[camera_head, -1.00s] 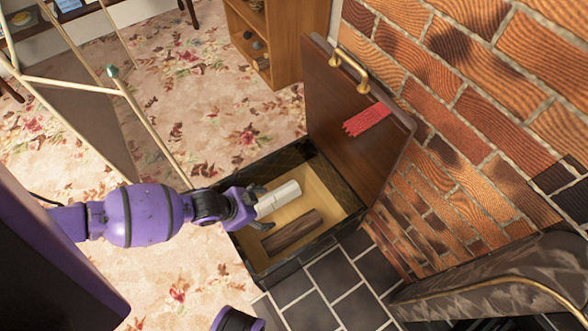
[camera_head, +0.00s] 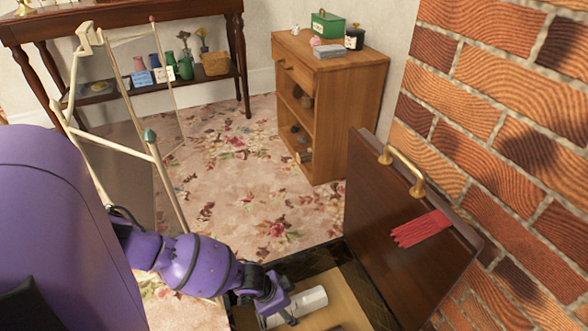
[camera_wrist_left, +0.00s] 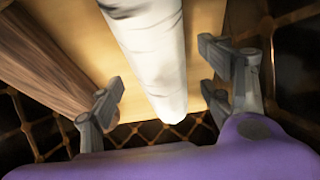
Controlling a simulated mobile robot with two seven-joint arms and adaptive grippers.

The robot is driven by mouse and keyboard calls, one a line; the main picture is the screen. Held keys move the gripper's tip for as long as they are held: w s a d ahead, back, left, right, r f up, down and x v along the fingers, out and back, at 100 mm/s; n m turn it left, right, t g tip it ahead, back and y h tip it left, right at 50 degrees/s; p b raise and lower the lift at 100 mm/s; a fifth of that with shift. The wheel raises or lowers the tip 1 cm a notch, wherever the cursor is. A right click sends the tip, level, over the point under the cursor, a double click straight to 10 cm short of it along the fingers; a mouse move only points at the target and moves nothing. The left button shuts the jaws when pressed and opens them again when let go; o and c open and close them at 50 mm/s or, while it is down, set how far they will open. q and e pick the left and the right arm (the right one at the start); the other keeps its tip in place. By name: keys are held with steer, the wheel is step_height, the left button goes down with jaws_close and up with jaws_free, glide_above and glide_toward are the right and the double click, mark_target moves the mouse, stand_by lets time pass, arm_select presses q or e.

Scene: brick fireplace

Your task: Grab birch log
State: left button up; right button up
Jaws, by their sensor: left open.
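The birch log (camera_head: 303,304) is a pale white cylinder lying in the open wood box (camera_head: 372,282) at the bottom of the head view. In the left wrist view the birch log (camera_wrist_left: 153,50) runs between the two fingers of my left gripper (camera_wrist_left: 163,88), with a gap on each side. My left gripper (camera_head: 270,301) is open at the log's near end in the head view. A brown log (camera_wrist_left: 45,62) lies left of the birch log in the wrist view; in the head view only a bit shows at the bottom edge. My right gripper is not in view.
The box's raised lid (camera_head: 400,240), with a brass handle and red tassel, leans near the brick wall (camera_head: 510,100). A wooden cabinet (camera_head: 345,110) stands behind. Flowered carpet lies between.

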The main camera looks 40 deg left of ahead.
arm_select(q)
steer(key=shift+b+x, duration=0.35)
steer(key=shift+x, duration=0.75)
steer(key=shift+r, duration=0.1)
steer(key=c, duration=1.6)
